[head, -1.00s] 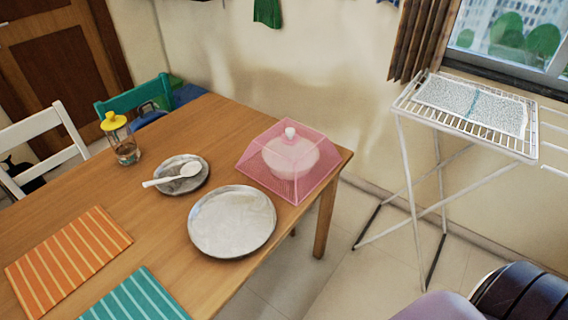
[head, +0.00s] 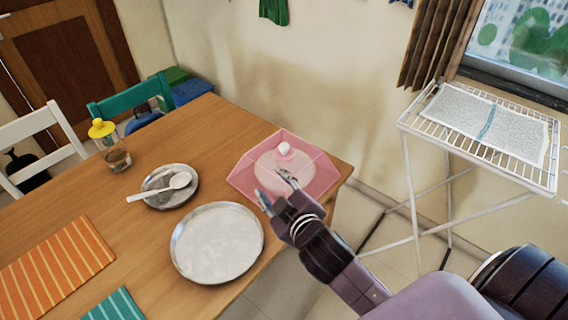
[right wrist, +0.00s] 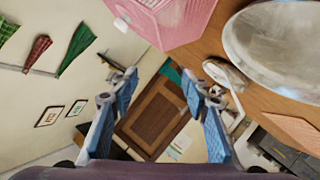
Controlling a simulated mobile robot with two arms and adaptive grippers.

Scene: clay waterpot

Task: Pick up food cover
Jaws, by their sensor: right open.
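The food cover (head: 322,178) is a pink, see-through, box-like cover with sloping sides and a white knob (head: 284,149) on top. It sits near the far right corner of the table over a round, pale pot-like thing. My right gripper (head: 272,186) is open and empty, in front of the cover in the head view, and hides part of its front side. In the right wrist view the cover (right wrist: 185,20) is at the top, beyond the open fingers (right wrist: 160,82), not between them. My left gripper is not in view.
A metal plate (head: 218,245) and a smaller plate (head: 162,200) with a white spoon (head: 160,188) lie left of the cover. A yellow-topped jar (head: 117,158) and striped mats (head: 52,265) are farther left. A drying rack (head: 478,150) stands right of the table.

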